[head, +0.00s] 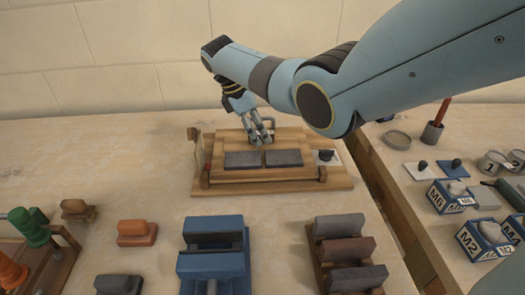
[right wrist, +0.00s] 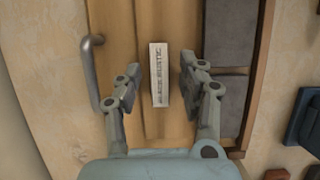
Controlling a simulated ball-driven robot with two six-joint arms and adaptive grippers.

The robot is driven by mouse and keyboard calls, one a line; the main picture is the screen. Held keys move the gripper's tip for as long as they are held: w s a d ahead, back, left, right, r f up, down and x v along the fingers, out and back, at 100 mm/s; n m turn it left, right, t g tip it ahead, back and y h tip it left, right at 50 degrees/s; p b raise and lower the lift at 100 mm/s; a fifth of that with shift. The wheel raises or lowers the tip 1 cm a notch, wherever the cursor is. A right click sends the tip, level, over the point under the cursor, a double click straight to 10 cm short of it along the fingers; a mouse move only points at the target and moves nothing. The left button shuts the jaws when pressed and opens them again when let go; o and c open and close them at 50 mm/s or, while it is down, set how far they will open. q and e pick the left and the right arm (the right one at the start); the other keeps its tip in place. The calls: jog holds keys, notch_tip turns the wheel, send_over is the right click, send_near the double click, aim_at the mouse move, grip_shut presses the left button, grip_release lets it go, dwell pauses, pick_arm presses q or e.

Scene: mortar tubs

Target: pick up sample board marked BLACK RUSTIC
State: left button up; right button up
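A wooden sample board (head: 223,148) with a metal handle at its back and two dark grey slabs (head: 264,159) lies on the middle of the near table. In the right wrist view, the board's bare wood (right wrist: 170,25) carries a white label (right wrist: 159,74); its small lettering is too blurred to read with certainty. My right gripper (head: 263,140) reaches down over the back part of the board, near the handle. In the right wrist view, its fingers (right wrist: 160,80) are open, one on each side of the label, with nothing between them but the label below. My left gripper is not in view.
In front stand a blue vise-like block (head: 212,265) and a wooden rack with several coloured slabs (head: 345,250). Orange (head: 137,230) and green (head: 30,230) items stand at left. A second table at right holds marked blue tubs (head: 450,197) and tins.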

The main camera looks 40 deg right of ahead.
grip_shut()
jog(key=shift+r, duration=0.1)
dwell(0.3)
